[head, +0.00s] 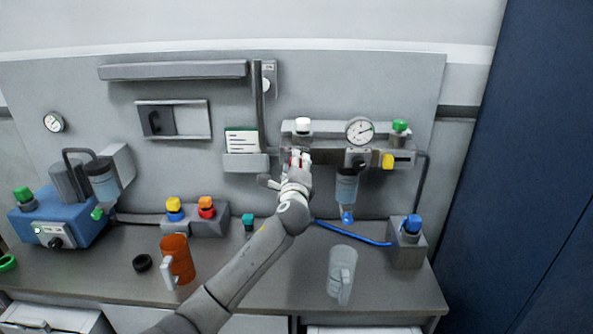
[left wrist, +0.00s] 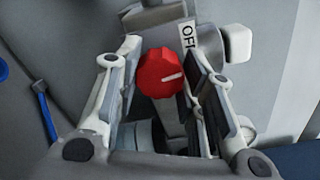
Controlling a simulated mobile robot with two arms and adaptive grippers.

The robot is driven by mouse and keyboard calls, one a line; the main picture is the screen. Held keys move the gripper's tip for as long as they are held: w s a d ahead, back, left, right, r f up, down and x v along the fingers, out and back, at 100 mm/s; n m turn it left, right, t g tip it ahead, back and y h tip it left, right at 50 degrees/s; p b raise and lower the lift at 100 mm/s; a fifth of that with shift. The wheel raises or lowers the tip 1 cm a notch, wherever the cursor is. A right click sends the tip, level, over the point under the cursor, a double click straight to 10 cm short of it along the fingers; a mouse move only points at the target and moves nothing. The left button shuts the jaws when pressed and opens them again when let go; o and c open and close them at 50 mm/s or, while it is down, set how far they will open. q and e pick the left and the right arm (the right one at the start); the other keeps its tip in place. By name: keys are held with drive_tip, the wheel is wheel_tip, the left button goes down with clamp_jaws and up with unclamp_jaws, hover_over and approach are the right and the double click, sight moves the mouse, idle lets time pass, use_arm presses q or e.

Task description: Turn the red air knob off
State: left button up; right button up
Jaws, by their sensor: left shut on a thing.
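The red air knob (left wrist: 160,72) sits between the fingers of my left gripper (left wrist: 165,85) in the left wrist view. Its white pointer line points to the right in that picture. A white label reading OFF, partly cut off by other parts (left wrist: 188,34), stands just above and right of the knob. In the head view my left gripper (head: 299,159) reaches up to the left end of the grey air unit (head: 330,150) and covers most of the knob. The gripper is shut on the knob. My right gripper is not in view.
Right of the gripper are a dial gauge (head: 360,130), a yellow part (head: 388,161) and a filter bowl (head: 347,187). A white knob (head: 303,124) is just above. Below, an orange mug (head: 176,258) and a clear mug (head: 341,270) stand on the bench.

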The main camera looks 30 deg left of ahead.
use_arm(q)
drive_tip(key=shift+f+n+b, duration=0.1)
drive_tip(key=shift+n+b, duration=1.4)
drive_tip(key=shift+n, duration=2.3)
drive_tip(key=o, duration=1)
drive_tip(key=shift+o, duration=0.2)
drive_tip(key=v, duration=1.2)
drive_tip(key=shift+s+a, duration=0.1)
